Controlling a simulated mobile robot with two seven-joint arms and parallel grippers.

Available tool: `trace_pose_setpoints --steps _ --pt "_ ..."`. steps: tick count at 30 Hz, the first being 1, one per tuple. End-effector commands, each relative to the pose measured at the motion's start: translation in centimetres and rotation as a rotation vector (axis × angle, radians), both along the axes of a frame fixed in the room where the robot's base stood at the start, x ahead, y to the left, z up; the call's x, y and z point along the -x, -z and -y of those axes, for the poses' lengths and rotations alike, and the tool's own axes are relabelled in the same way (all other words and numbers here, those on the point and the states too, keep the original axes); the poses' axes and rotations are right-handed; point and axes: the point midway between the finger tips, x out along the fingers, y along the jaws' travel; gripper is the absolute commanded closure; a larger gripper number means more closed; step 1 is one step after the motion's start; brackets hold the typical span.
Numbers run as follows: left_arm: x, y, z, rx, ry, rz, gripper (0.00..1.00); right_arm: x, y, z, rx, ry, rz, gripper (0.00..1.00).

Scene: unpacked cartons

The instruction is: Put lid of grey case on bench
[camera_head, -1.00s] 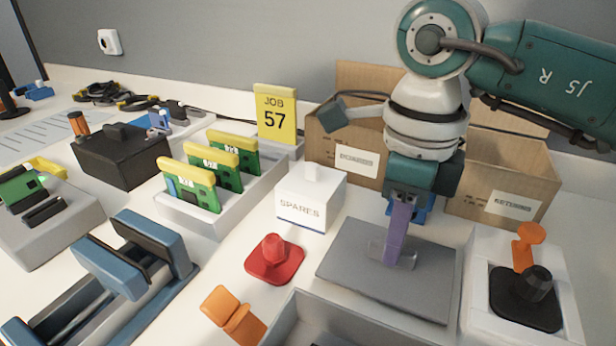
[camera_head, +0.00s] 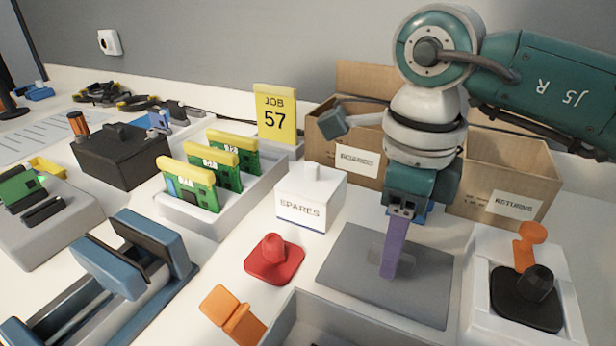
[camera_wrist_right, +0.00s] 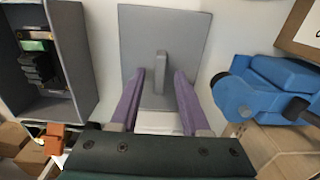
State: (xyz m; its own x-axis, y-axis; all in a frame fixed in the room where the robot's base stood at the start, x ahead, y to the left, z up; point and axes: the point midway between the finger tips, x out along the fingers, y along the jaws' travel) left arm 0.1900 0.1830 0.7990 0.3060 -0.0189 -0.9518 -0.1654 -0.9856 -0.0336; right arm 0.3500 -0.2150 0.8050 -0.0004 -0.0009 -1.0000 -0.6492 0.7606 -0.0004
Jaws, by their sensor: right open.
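The lid (camera_head: 345,275) is a flat grey plate with an upright handle (camera_wrist_right: 162,74). It lies flat on the white bench, right of the red-knobbed piece. The open grey case (camera_head: 330,325) is at the bottom edge of the head view; the wrist view shows dark and green items inside it (camera_wrist_right: 88,85). My right gripper (camera_head: 390,275) points down over the lid. In the wrist view its purple fingers (camera_wrist_right: 160,76) stand open, one on each side of the handle, with gaps between. The fingers partly hide the handle in the head view. My left gripper is not in view.
A white SPARES box (camera_head: 310,200) and a red-knobbed piece (camera_head: 274,260) stand left of the lid. A white holder with a black knob (camera_head: 526,295) is close on its right.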

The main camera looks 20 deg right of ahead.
Motion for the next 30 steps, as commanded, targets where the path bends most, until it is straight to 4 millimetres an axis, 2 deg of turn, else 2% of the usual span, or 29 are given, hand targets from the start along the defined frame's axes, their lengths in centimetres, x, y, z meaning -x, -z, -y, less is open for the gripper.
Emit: trace_pose_setpoints --steps 5,12,16,21,30 --pt "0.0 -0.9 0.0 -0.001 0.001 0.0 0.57 -0.1 -2.8 0.0 0.0 -0.001 0.005 0.54" --pt "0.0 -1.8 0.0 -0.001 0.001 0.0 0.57 -0.1 -8.4 0.0 0.002 -0.001 0.006 0.54" --pt "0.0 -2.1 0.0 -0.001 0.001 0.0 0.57 -0.1 -10.5 0.0 0.0 0.0 0.003 0.54" --pt "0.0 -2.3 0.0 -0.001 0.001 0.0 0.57 0.0 -12.0 0.0 0.0 -0.001 0.001 0.54" --pt "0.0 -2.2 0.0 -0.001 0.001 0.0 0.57 0.0 -12.2 0.0 0.0 0.0 0.0 0.54"
